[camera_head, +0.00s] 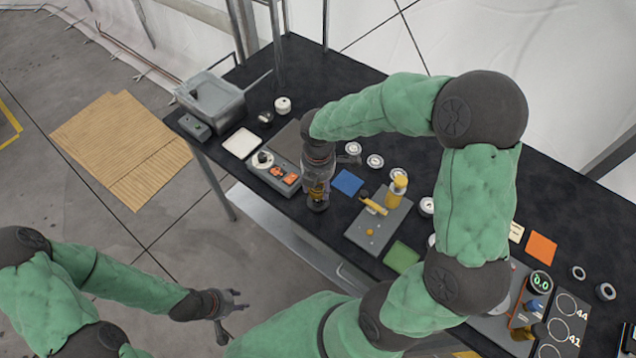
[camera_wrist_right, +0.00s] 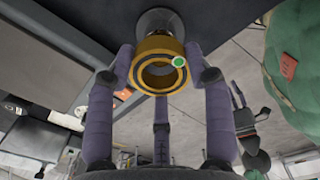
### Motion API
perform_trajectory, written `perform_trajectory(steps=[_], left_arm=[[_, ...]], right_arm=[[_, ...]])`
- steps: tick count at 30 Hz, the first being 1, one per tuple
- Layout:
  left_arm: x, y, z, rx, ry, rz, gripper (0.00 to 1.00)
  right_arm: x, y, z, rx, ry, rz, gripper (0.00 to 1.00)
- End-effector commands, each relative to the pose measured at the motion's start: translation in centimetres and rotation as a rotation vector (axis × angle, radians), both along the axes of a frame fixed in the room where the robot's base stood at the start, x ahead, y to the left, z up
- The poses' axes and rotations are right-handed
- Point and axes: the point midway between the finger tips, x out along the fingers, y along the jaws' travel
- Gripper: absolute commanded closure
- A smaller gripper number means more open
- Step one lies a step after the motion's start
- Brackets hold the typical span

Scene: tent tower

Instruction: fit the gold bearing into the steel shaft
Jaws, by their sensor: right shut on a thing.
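My right gripper (camera_head: 318,203) points down at the near edge of the black table, beside the small station with orange parts. In the right wrist view its fingers (camera_wrist_right: 160,75) are shut on the gold bearing (camera_wrist_right: 151,44), a thick ring with a green dot on its face. A grey round metal piece (camera_wrist_right: 158,20) shows directly behind the bearing; it may be the steel shaft, and I cannot tell whether they touch. The shaft is not clearly seen in the head view. My left gripper (camera_head: 236,312) is open and empty, over the floor at the lower left.
The black table (camera_head: 300,65) holds a grey bin (camera_head: 212,100), a white tray (camera_head: 240,143), a blue square (camera_head: 347,182), a grey fixture with yellow parts (camera_head: 378,222), a green square (camera_head: 402,257) and several small rings. My right arm hides part of the table.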

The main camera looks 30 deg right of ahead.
Motion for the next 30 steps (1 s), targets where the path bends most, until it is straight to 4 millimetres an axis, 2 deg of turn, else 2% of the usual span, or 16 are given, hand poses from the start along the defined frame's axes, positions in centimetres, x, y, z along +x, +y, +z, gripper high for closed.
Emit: perform_trajectory(steps=[30], left_arm=[[0.0,0.0,-1.3,0.0,0.0,0.0,0.6]], right_arm=[[0.0,0.0,-2.2,0.0,-0.001,-0.001,0.84]])
